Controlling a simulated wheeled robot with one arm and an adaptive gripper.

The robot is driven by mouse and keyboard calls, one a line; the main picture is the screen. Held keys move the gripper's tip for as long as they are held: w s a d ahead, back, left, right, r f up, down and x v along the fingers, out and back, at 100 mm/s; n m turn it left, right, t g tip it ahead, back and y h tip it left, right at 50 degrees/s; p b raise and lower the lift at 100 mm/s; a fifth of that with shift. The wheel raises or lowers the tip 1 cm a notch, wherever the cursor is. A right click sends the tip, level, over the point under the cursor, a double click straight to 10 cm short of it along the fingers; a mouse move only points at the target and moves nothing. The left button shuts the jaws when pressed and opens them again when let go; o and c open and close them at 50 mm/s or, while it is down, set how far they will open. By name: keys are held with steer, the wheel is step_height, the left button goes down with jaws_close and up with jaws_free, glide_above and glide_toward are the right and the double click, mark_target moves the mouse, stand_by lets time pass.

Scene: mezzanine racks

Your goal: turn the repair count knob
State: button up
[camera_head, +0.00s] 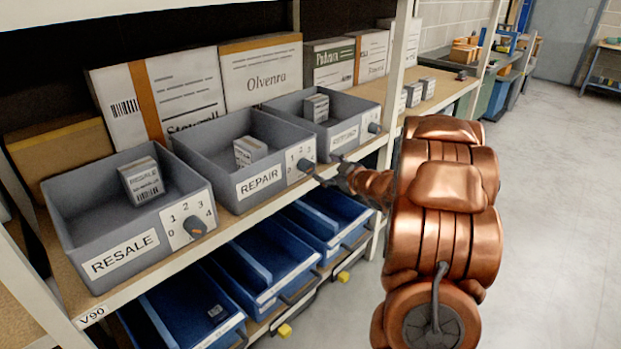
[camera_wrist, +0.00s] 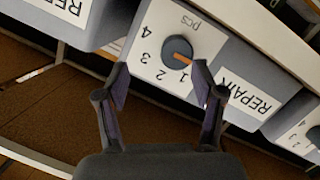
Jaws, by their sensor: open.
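The grey REPAIR bin (camera_head: 215,160) stands mid-shelf with a small box (camera_head: 250,151) inside. Its white dial plate carries numbers and a round dark knob (camera_head: 307,166). In the wrist view the knob (camera_wrist: 177,51) has an orange pointer turned towards the 1. The REPAIR label (camera_wrist: 246,95) is to its right. My gripper (camera_head: 327,170) is right in front of the dial. In the wrist view my gripper (camera_wrist: 162,66) is open, with one finger on each side just short of the knob. I cannot tell whether either finger touches it. In the head view the gripper partly covers the plate.
The RESALE bin (camera_head: 120,245) with its own knob (camera_head: 194,227) stands to the left. Another grey bin (camera_head: 345,137) stands to the right. Blue bins (camera_head: 180,310) fill the lower shelf. A white rack post (camera_head: 399,80) rises close to my arm. The floor on the right (camera_head: 550,220) is clear.

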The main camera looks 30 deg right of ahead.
mark_target(311, 169)
steer(key=shift+w+a+f+n+t+y+b, duration=0.3)
steer(key=shift+w+y, duration=0.25)
steer(key=shift+w, duration=0.35)
steer(key=shift+w+a+f+n+t+y+b, duration=0.15)
steer(key=shift+w+a+f+t+y, duration=0.25)
steer(key=shift+w, duration=0.45)
steer(key=shift+w+a+f+n+t+y+b, duration=0.1)
steer(key=shift+w+a+f+n+y+b, duration=0.2)
steer(key=shift+w+y, duration=0.5)
steer(key=shift+w+a, duration=0.1)
steer(key=c, duration=1.1)
